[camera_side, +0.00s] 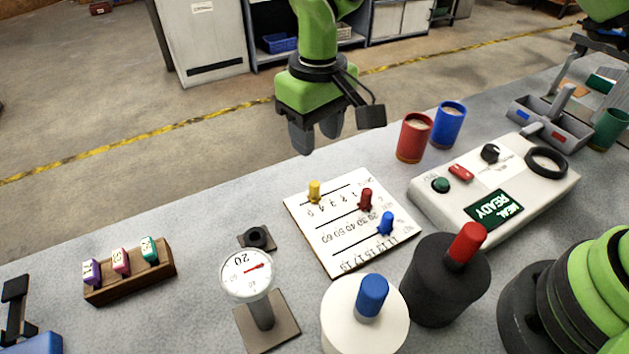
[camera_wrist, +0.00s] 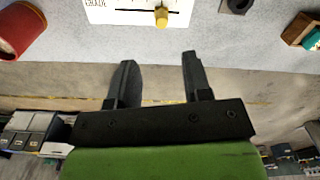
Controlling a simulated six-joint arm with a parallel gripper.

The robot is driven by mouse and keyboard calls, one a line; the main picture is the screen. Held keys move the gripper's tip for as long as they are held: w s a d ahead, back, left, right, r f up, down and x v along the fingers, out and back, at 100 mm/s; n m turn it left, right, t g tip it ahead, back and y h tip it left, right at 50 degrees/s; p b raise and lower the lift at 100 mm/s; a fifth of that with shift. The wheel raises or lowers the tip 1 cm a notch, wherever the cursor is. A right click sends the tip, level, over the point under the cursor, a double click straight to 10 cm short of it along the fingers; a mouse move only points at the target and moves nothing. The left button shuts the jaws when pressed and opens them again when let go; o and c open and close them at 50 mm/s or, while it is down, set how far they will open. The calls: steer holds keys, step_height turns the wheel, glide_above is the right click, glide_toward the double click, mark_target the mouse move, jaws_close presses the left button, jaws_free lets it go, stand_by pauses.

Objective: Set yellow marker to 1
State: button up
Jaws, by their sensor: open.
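A red marker (camera_side: 366,200) and a blue marker (camera_side: 386,223) stand on the board's other lines. My gripper (camera_side: 318,140) is open and empty, above the table's far edge and apart from the yellow marker. In the wrist view its two fingers (camera_wrist: 156,78) are spread, with nothing between them.
A red cup (camera_side: 413,138) and a blue cup (camera_side: 448,125) stand right of my gripper. The control box (camera_side: 500,180) lies right of the board. A dial gauge (camera_side: 247,275), a white pot (camera_side: 364,325) and a black pot (camera_side: 440,285) stand nearer the camera.

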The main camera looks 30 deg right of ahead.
mark_target(315, 183)
steer(key=shift+a+f, duration=0.15)
steer(key=shift+f, duration=0.7)
step_height(315, 183, down, 9)
steer(key=shift+f, duration=0.1)
